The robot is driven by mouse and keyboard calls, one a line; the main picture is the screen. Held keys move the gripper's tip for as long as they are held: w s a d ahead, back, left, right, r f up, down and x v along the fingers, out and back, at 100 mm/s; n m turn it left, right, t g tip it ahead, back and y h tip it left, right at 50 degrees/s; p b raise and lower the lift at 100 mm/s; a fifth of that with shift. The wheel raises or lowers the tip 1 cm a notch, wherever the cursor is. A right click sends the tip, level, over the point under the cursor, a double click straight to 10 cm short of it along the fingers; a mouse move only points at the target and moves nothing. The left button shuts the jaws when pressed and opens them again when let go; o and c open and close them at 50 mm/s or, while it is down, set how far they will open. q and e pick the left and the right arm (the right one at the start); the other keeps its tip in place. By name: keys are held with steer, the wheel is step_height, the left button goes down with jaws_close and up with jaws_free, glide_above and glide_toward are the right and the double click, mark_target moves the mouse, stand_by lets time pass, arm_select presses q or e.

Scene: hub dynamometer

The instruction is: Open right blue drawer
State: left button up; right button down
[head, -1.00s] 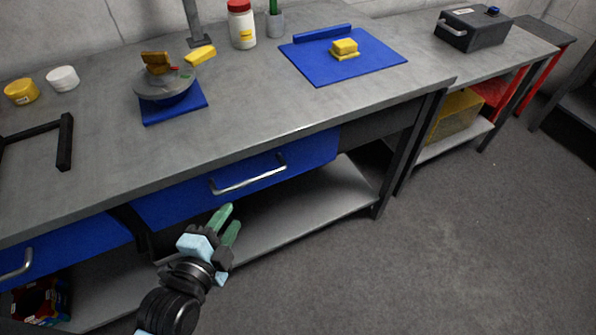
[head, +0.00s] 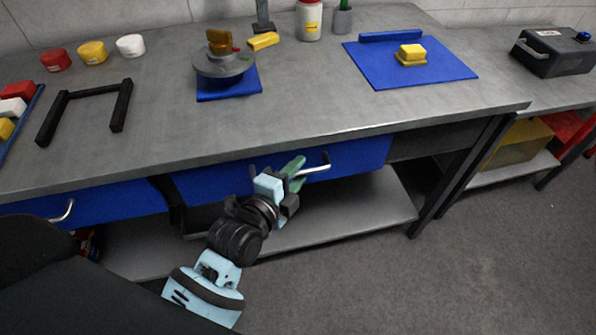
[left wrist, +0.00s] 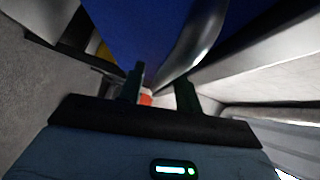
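The right blue drawer (head: 358,156) is under the workbench top and looks shut. Its silver bar handle (head: 320,168) is partly hidden by my left gripper (head: 296,172), which is at the handle's middle and left part. In the left wrist view the blue drawer front (left wrist: 135,30) and the curved handle (left wrist: 200,40) are just beyond the fingers. The two green fingers (left wrist: 160,90) are apart, with the handle's lower end showing near the gap between them. I cannot tell whether they touch it. My right gripper is not in view.
A left blue drawer (head: 110,203) with its own handle is beside it. The workbench top (head: 330,105) carries a blue mat, a round device, containers and a black frame. A lower shelf (head: 350,212) is under the drawer. Floor (head: 380,285) in front is clear.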

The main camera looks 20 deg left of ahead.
arm_select(q)
steer(key=shift+w+d, duration=0.1)
steer(key=shift+w, duration=0.3)
steer(key=shift+c, duration=0.4)
jaws_close()
steer(key=shift+s, duration=0.15)
